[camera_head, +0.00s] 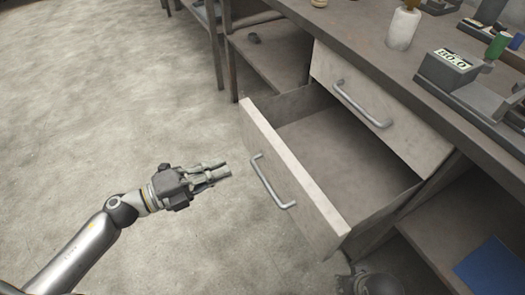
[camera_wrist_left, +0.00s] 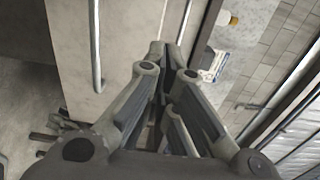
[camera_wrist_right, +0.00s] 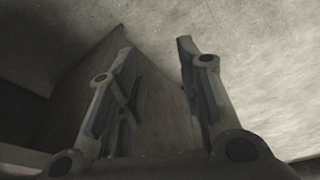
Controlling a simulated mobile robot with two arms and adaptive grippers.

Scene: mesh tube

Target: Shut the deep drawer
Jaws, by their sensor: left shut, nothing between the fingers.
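The deep drawer (camera_head: 333,228) is pulled well out below the bench top, and its inside looks empty. Its pale front carries a bar handle (camera_head: 268,186). My left gripper (camera_head: 225,169) is shut and empty, in front of the drawer and just left of the handle in the head view, apparently apart from it. In the left wrist view its fingertips (camera_wrist_left: 166,52) are together, beside a pale panel with a bar handle (camera_wrist_left: 95,45). My right gripper (camera_wrist_right: 153,45) is open and empty in the right wrist view, before a dim panel.
A shut upper drawer (camera_head: 385,118) with its own handle sits above the deep one. On the bench top stand a white bottle (camera_head: 403,28) and a scale with a display (camera_head: 450,65). A blue sheet (camera_head: 494,267) lies on the low shelf. The floor at left is clear.

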